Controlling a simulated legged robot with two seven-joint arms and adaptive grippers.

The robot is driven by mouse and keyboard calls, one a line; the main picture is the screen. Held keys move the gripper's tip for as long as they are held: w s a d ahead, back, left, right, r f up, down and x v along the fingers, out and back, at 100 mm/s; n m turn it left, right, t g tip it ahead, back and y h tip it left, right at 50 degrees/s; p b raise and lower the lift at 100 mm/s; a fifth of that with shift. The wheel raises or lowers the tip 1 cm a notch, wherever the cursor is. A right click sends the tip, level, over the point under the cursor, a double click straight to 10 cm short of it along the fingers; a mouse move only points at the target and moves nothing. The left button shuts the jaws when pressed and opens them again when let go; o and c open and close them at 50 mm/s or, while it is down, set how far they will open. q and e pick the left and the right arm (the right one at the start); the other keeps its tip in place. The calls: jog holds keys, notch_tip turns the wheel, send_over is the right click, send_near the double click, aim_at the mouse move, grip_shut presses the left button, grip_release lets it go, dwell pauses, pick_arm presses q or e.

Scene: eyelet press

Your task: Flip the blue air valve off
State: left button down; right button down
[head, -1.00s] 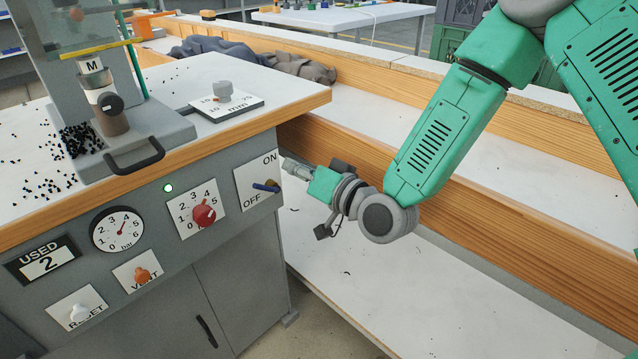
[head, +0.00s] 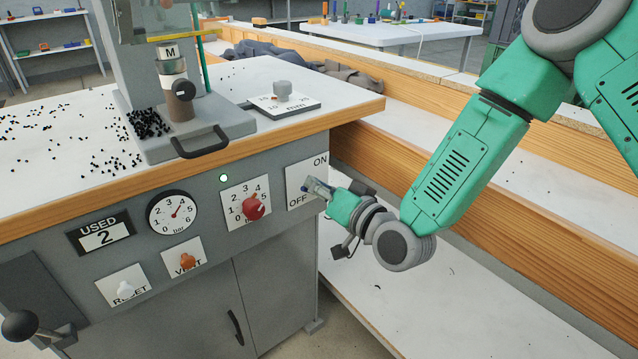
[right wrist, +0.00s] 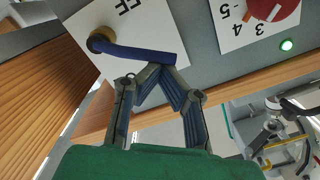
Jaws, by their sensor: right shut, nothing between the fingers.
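The blue air valve is on the white ON/OFF plate (head: 320,172) at the right end of the grey press front. In the head view my gripper largely covers its handle. In the right wrist view the blue handle (right wrist: 140,52) runs from a brass hub (right wrist: 99,40) towards the red knob's side, roughly sideways across the plate. My right gripper (head: 309,185) is shut and empty. In the right wrist view its fingertips (right wrist: 160,68) are at the handle's free end, on the side away from the "FF" lettering; I cannot tell whether they touch. My left gripper is out of view.
A red knob (head: 253,207) on a numbered dial and a lit green lamp (head: 223,178) sit left of the plate. A gauge (head: 172,213), orange vent knob (head: 187,261) and white reset knob (head: 124,289) are farther left. The wooden worktop edge (head: 355,113) overhangs the panel.

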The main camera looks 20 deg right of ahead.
jog(key=shift+n, duration=0.3)
jog(key=n, duration=0.1)
jog(key=f+n+p, duration=0.1)
jog(key=n, duration=0.1)
jog(key=a+f+n, duration=0.1)
jog(key=shift+s+n+p, duration=0.3)
jog(key=shift+s+n, duration=0.05)
jog(key=shift+n, duration=0.05)
jog(key=shift+a+f+n+h, duration=0.3)
jog(key=shift+a+n, duration=0.05)
jog(key=shift+n, duration=0.15)
jog(key=shift+d+f+n, duration=0.35)
jog(key=shift+d+n, duration=0.15)
jog(key=shift+d, duration=0.1)
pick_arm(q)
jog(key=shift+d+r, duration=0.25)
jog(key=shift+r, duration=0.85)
pick_arm(e)
jog(key=shift+a, duration=0.5)
